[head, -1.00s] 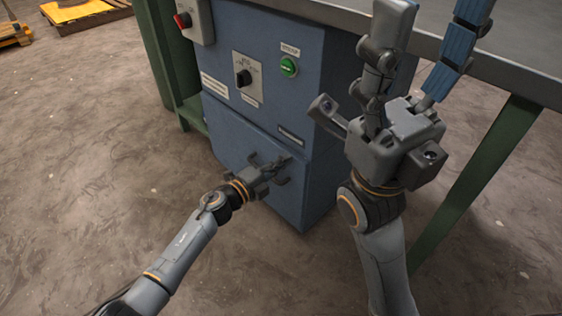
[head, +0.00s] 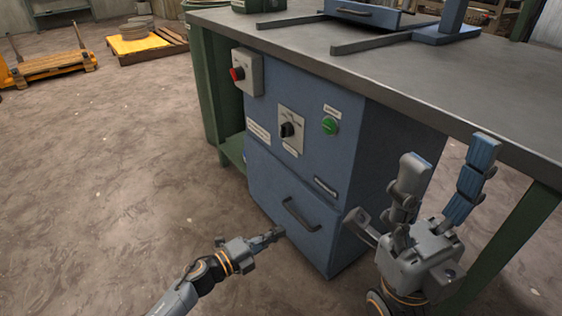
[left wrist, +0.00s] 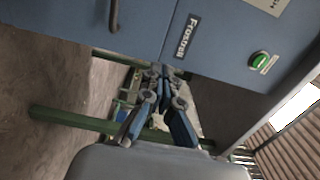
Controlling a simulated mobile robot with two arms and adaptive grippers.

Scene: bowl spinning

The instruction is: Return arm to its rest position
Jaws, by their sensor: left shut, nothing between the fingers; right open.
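My left gripper (head: 274,235) is shut and empty, low in front of the blue cabinet (head: 350,120). In the head view its tip lies just below and left of the cabinet's dark drawer handle (head: 300,215), apart from it as far as I can tell. In the left wrist view its fingers (left wrist: 163,75) meet at their tips with nothing between them. My right gripper (head: 446,160) is open and empty, fingers pointing up and spread, to the right of the cabinet and in front of the table's edge.
A green table leg (head: 515,235) stands at the right.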

